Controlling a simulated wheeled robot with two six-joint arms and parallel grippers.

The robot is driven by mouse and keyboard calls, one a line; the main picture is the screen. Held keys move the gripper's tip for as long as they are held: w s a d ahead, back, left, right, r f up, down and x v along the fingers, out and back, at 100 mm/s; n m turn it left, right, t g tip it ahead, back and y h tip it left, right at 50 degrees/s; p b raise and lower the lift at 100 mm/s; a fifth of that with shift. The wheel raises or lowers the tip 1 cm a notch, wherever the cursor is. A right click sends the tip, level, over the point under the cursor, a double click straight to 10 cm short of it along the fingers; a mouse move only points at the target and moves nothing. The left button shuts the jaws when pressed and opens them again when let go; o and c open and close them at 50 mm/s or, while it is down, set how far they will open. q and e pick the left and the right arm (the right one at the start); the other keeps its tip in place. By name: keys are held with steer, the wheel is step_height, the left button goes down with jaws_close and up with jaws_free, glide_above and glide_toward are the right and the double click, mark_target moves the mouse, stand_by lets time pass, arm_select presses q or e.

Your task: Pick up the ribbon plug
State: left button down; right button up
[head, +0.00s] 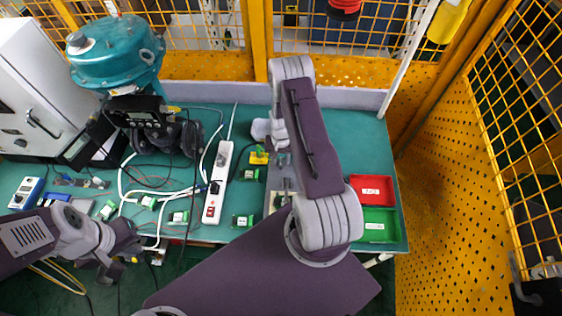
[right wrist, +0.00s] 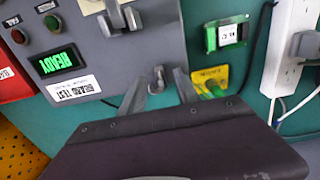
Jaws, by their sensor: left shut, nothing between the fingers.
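I cannot pick out the ribbon plug for certain. A small yellow tag with a green piece on it (right wrist: 210,80) lies just right of my right gripper (right wrist: 158,92) in the right wrist view; a yellow patch also shows beside the arm in the head view (head: 259,158). My right gripper's two fingers are parted, pointing at the edge of a grey panel (right wrist: 95,45); a small grey knob shows between them, and I cannot tell whether they touch it. In the head view my right arm hides most of this spot. My left gripper (head: 112,270) is shut and empty at the table's front left.
A white power strip (head: 218,180) and several small green modules (head: 243,220) lie on the teal table, with loose cables between. A teal valve actuator (head: 115,50) stands at the back left. Red (head: 371,178) and green (head: 394,234) bins sit at the right. Yellow fencing encloses the table.

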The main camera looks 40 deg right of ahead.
steer(key=shift+w+d+f, duration=0.1)
steer(key=shift+w+f, duration=0.1)
steer(key=shift+f, duration=0.55)
steer(key=shift+s+r, duration=0.1)
steer(key=shift+s, duration=0.05)
steer(key=c, duration=0.6)
jaws_close()
arm_select(q)
steer(key=shift+w+r, duration=0.1)
steer(key=shift+w, duration=0.05)
